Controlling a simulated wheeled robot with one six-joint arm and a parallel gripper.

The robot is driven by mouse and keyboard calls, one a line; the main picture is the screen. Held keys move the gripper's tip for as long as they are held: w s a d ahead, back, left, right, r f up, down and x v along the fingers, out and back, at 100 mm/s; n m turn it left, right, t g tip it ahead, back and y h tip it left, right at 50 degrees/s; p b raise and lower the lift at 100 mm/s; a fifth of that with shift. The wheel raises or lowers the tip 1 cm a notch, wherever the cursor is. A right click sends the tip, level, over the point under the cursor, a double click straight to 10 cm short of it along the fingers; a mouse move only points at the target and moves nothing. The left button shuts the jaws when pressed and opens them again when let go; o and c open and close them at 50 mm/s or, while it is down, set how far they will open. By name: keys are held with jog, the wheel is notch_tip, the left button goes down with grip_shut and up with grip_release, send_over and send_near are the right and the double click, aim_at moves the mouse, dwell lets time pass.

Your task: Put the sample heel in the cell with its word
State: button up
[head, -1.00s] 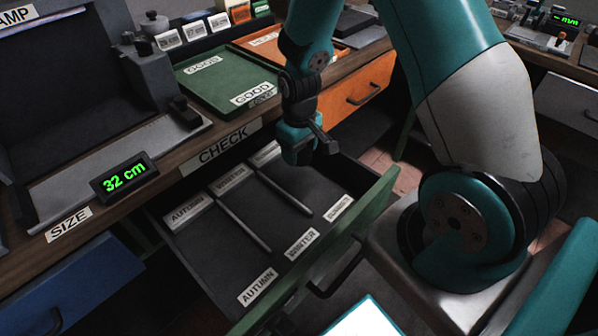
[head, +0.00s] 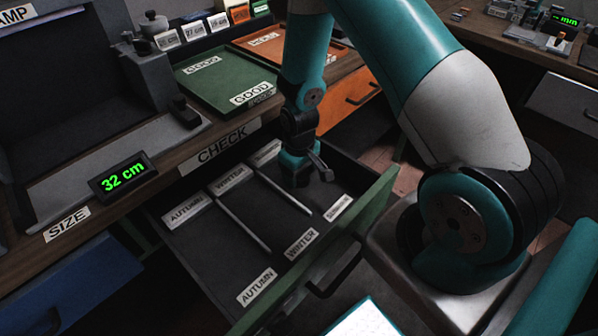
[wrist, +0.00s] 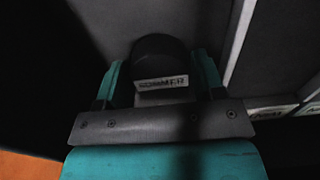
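The sample heel (wrist: 158,48) is a dark, rounded block in the wrist view. A pale label reading SUMMER lies across it. The teal fingers of my gripper (wrist: 160,78) stand on both sides of it; the shadow hides whether they touch it. In the head view my gripper (head: 298,182) is low inside the open drawer (head: 185,245), over its right-hand cell. That cell's front label (head: 339,207) appears to read SUMMER. The middle cell has WINTER labels (head: 301,243) and the left one AUTUMN labels (head: 257,287). The heel cannot be made out in the head view.
Two thin dividers (head: 244,222) split the drawer, and its green front (head: 340,250) has a handle. The counter above carries a CHECK sign (head: 221,146), a green GOOD tray (head: 215,82), an orange tray (head: 262,42) and a display reading 32 cm (head: 123,177).

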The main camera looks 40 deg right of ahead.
jog(key=o, duration=0.3)
notch_tip(320, 180, up, 12)
jog(key=s+a+r+n+y, duration=0.15)
jog(key=s+a+r, duration=0.25)
jog(key=a+r, duration=0.6)
jog(key=s+a+r+n+y, duration=0.1)
jog(key=s+a+r, duration=0.2)
jog(key=s+r, duration=0.2)
jog(key=s+a+r+n+y, duration=0.1)
jog(key=s+a+r+n, duration=0.1)
jog(key=s+r, duration=0.4)
jog(key=s+a, duration=0.1)
jog(key=s, duration=0.3)
jog(key=shift+a+y, duration=0.35)
